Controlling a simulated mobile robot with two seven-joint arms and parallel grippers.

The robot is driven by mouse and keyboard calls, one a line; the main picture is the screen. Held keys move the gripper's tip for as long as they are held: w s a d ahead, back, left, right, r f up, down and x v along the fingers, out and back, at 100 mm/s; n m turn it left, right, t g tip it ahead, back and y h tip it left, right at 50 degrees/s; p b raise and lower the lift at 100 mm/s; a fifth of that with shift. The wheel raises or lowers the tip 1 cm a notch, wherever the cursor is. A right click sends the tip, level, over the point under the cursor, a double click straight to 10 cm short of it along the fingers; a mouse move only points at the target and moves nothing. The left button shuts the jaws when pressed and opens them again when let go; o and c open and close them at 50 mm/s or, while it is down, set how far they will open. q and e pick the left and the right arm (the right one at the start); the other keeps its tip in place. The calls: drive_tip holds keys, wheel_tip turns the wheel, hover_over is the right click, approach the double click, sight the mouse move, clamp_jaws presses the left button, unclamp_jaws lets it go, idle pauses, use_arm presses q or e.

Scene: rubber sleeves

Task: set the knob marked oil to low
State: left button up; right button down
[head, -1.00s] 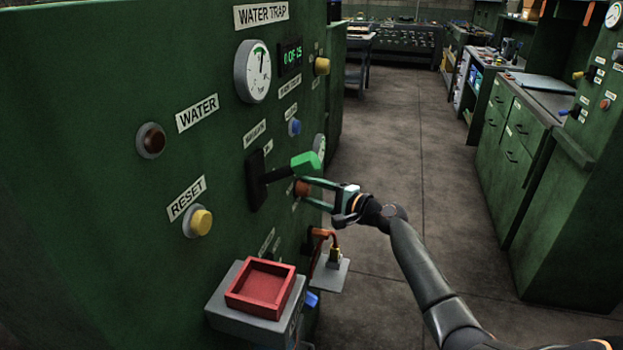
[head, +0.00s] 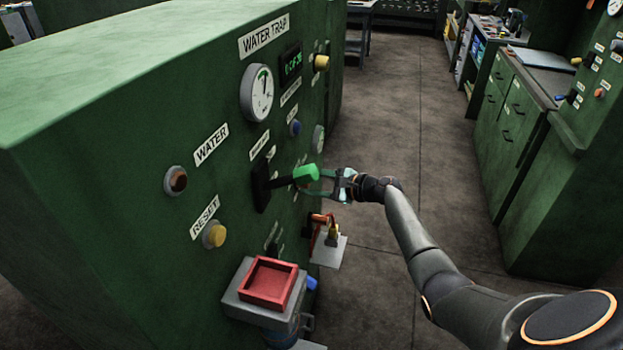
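I cannot read an oil mark on any knob in the head view. My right gripper (head: 318,184) is beside the panel of the green cabinet, just right of the green-handled lever (head: 305,175). Its two fingers show a gap between them, but their tips are partly hidden behind the lever's handle. I cannot tell whether they hold anything. A blue knob (head: 295,128) and a yellow knob (head: 321,62) sit higher on the same panel; their labels are too small to read. My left gripper is out of view.
The panel also carries a WATER button (head: 176,180), a yellow RESET button (head: 214,235) and a gauge (head: 257,93). A red tray (head: 268,283) and an orange-handled valve (head: 322,219) jut out below. Open floor (head: 400,120) lies to the right.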

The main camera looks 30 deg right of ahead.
idle(0.4)
drive_tip(key=shift+c, duration=1.5)
unclamp_jaws()
drive_tip(key=shift+s, duration=0.1)
drive_tip(key=v, duration=1.2)
drive_tip(key=shift+s+d, duration=0.1)
